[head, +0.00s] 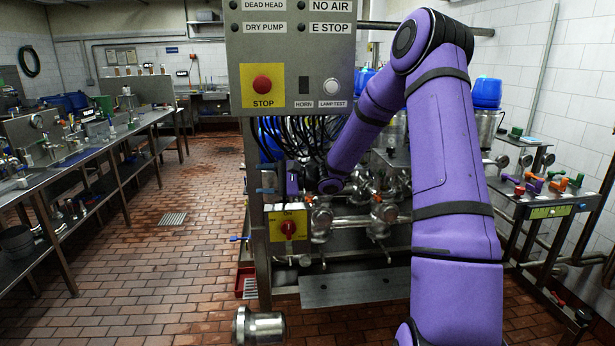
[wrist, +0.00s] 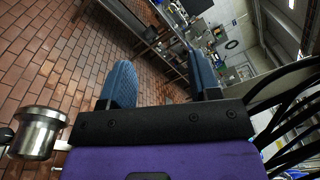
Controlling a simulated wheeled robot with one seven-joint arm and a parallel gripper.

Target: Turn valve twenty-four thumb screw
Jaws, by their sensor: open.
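My purple arm reaches down behind the control panel post in the head view, to the pipework. My gripper (wrist: 162,75) shows in the wrist view as two blue fingers, spread apart with nothing between them. It points toward the open floor and the far benches. Steel pipework with valve-like fittings (head: 376,215) lies beside the wrist in the head view. I cannot make out a number twenty-four or tell which part is its thumb screw. A steel cylindrical fitting (wrist: 38,132) shows at the left of the wrist view, apart from the fingers.
A control panel (head: 290,60) with a red stop button hangs in front of the pipework. A yellow box with a red switch (head: 288,226) sits below my wrist. Black cables (head: 295,135) hang close by. The tiled floor (head: 150,270) at left is mostly clear.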

